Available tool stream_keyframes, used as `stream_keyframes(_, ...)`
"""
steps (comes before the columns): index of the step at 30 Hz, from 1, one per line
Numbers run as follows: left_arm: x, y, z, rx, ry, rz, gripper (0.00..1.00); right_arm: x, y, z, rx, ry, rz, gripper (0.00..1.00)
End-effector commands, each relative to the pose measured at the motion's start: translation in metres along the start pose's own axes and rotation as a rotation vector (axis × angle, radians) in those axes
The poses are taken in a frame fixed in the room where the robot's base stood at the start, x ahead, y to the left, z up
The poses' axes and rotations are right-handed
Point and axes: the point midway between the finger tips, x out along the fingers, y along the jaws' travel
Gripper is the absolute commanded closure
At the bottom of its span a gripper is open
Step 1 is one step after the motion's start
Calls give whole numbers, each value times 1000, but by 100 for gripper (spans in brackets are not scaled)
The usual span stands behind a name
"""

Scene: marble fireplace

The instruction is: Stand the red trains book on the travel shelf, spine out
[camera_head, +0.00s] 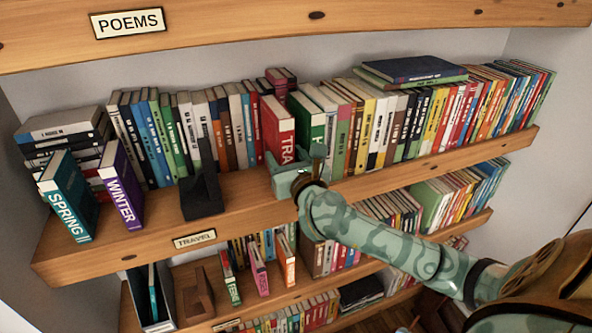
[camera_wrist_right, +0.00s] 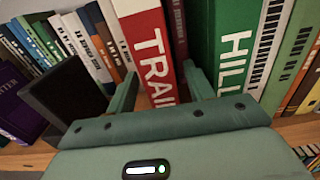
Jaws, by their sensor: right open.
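The red trains book (camera_head: 274,128) stands upright on the travel shelf (camera_head: 150,236), its spine with white letters facing out. It also shows in the wrist view (camera_wrist_right: 146,42). My right gripper (camera_head: 297,160) is at the front of the shelf by the book's lower spine. In the wrist view its open fingers (camera_wrist_right: 160,85) are on either side of the lower spine; I cannot tell whether they touch it. The gripper hides the book's foot. The TRAVEL label (camera_head: 195,239) is on the shelf's front edge. My left gripper is not in view.
A green book lettered HILL (camera_wrist_right: 226,40) stands close to the right of the red one. A black bookend (camera_head: 203,194) is to the left, with the WINTER (camera_head: 121,186) and SPRING (camera_head: 68,197) books farther left. Book rows fill the back. The POEMS shelf (camera_head: 230,25) is above.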

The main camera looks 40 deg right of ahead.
Motion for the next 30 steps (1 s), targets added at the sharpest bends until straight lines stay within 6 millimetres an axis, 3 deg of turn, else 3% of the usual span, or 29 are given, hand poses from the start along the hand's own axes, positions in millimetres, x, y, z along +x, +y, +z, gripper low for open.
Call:
stream_keyframes(6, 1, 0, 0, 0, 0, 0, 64, -53, 0, -1, -1, 2, 2, 47)
stream_keyframes(10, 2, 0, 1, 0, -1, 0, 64, -76, 0, -1, -1, 1, 1, 47)
stream_keyframes(15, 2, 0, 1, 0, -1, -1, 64, -89, 0, 0, -1, -1, 0, 47)
stream_keyframes(23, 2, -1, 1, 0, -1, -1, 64, -89, -1, 0, -20, -12, -4, 47)
stream_keyframes(26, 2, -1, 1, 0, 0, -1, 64, -83, -4, 0, -168, -89, -30, 47)
stream_keyframes(29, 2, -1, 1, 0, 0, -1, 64, -78, -1, -8, -539, -228, -73, 47)
stream_keyframes(30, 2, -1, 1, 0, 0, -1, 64, -77, 7, -19, -754, -281, -84, 47)
